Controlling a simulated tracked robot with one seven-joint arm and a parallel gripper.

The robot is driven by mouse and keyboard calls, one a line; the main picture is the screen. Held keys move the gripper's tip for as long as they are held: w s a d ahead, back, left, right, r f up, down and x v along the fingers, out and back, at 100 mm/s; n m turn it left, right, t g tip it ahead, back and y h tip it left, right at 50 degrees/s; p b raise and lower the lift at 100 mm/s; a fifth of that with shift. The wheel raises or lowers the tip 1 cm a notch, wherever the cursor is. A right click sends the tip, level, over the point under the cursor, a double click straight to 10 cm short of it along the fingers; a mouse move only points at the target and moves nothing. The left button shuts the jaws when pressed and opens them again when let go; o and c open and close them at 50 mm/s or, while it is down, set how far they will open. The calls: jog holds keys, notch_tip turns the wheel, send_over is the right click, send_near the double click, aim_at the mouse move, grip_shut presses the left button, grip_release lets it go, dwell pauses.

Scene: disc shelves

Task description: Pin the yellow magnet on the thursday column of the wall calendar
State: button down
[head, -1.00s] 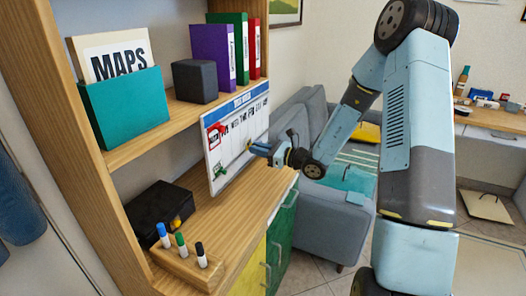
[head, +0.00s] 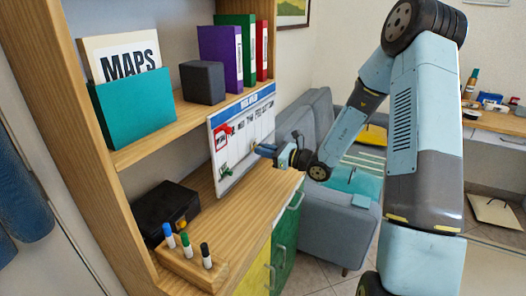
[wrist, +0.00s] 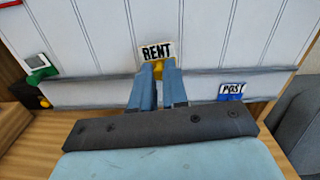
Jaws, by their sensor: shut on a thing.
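The wall calendar (head: 252,130) is a white board with a blue top band and day columns, leaning on the desk below the shelf. My gripper (wrist: 158,82) points at its lower part; in the head view the gripper (head: 262,150) is at the board's right half. Its two blue fingers are shut on the yellow magnet (wrist: 158,69), which shows between the tips. A white card reading RENT (wrist: 157,51) sits just above the magnet, in front of a column. I cannot tell whether card or magnet touches the board. The column headings are out of the wrist view.
A red magnet (head: 228,130) and a green magnet (head: 223,172) are on the calendar's left side. A blue magnet with a card (wrist: 232,92) is low at right in the wrist view. A black box (head: 166,212) and a pen block (head: 190,264) stand on the desk.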

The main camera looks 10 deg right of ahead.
jog(key=shift+w+a, duration=0.25)
jog(key=shift+a, duration=0.05)
dwell(0.5)
jog(key=c, duration=1.1)
grip_release()
jog(key=shift+o, duration=0.2)
jog(key=v, duration=1.3)
jog(key=shift+s+d, duration=0.25)
jog(key=shift+d, duration=0.05)
jog(key=shift+f, duration=0.1)
